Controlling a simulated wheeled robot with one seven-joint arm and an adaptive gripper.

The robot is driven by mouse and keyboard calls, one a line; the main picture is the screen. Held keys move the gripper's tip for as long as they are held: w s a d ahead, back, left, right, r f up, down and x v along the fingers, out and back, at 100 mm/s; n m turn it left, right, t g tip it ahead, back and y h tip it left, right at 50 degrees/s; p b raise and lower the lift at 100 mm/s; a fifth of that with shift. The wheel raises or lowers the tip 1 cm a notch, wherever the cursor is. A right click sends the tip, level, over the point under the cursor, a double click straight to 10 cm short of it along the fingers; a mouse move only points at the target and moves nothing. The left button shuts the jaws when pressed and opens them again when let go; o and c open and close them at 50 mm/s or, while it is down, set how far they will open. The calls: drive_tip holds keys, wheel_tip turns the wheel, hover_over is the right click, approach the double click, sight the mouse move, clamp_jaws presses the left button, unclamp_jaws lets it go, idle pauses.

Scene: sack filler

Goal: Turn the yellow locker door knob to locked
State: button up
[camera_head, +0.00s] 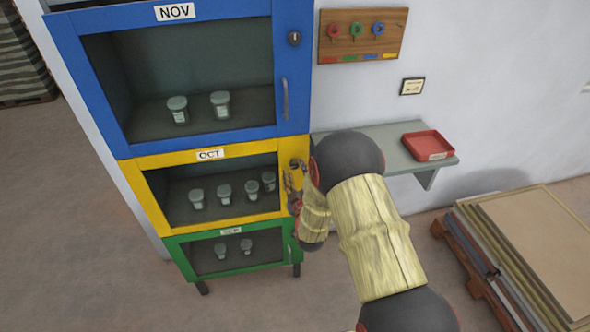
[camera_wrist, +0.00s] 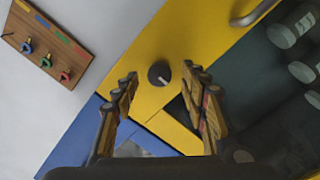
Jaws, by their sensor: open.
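The yellow locker door (camera_head: 152,194), labelled OCT, is the middle of three stacked doors and looks closed. In the wrist view its yellow frame (camera_wrist: 190,40) carries a round dark knob (camera_wrist: 158,72) with a small light mark. My gripper (camera_wrist: 160,80) is open, with one finger on each side of the knob and a visible gap to each. I cannot tell how far the fingertips are from the door. In the head view my gripper (camera_head: 292,184) is at the door's right edge, and the knob is not clearly seen there.
A blue door (camera_head: 202,140) is above and a green door (camera_head: 180,250) below. A metal handle (camera_wrist: 252,12) is near the knob. A key board (camera_head: 362,36) hangs right of the locker, above a shelf (camera_head: 390,147) with a red tray (camera_head: 428,146). Stacked panels (camera_head: 540,240) stand at right.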

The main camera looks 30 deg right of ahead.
drive_tip(key=shift+x, duration=0.9)
drive_tip(key=shift+c, duration=1.4)
drive_tip(key=c, duration=0.7)
clamp_jaws()
